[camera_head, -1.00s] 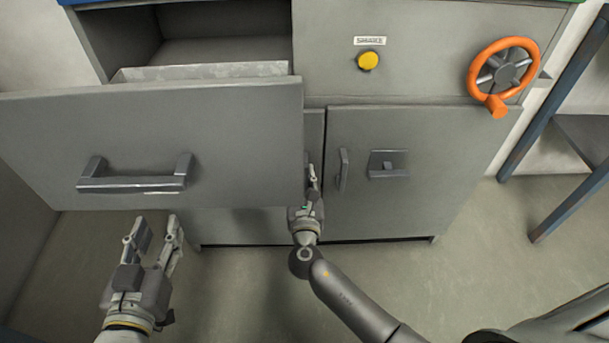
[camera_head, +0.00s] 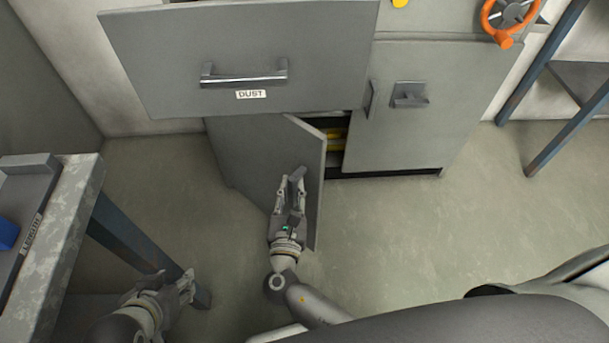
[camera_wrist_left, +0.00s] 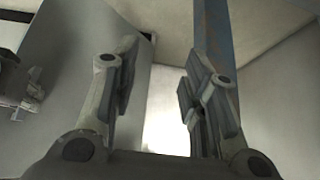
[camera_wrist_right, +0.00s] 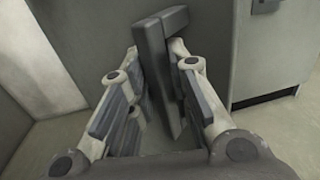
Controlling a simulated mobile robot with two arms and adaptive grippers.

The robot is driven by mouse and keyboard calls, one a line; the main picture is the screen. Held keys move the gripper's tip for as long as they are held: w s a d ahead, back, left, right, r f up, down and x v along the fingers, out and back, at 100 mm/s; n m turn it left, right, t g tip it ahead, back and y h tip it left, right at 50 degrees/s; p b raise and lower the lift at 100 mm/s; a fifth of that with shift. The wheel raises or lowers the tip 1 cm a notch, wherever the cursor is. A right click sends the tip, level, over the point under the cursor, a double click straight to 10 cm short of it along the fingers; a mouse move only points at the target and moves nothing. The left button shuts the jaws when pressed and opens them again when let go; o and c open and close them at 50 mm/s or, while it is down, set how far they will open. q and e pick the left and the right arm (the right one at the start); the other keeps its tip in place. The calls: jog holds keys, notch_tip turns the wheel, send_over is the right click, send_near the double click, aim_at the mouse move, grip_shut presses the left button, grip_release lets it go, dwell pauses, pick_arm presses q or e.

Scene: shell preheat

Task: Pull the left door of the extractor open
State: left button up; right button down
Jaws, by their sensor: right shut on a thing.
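The extractor is a grey cabinet. Its left door (camera_head: 258,152) stands partly open, swung out beneath the pulled-out drawer. Something yellow (camera_head: 337,138) shows in the gap behind the door's free edge. My right gripper (camera_head: 292,182) is at the front of this door near its free edge. In the right wrist view its fingers are shut on the left door's handle (camera_wrist_right: 152,62), a dark grey bar. The right door (camera_head: 400,125) is closed. My left gripper (camera_head: 178,285) is low at the left, away from the door; its fingers are apart and empty in the left wrist view (camera_wrist_left: 158,85).
The wide drawer (camera_head: 330,60), labelled DUST, sticks out above the left door. A worktable (camera_head: 62,250) with a tray stands at the left. A blue-legged rack (camera_head: 560,130) is at the right. The floor (camera_head: 400,225) before the right door is clear.

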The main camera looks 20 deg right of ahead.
pick_arm(q)
jog(key=shift+w+d+r+t, duration=0.15)
jog(key=shift+w+r+t, duration=0.2)
jog(key=shift+w, duration=0.2)
jog(key=shift+w+d+r+t, duration=0.1)
jog(key=shift+w+r+t, duration=0.25)
jog(key=shift+w, duration=0.2)
pick_arm(e)
jog(key=s+a, duration=0.3)
jog(key=a, duration=0.4)
jog(key=shift+a, duration=0.2)
jog(key=c, duration=1.4)
grip_release()
jog(key=shift+c, duration=0.2)
jog(key=v, duration=1.2)
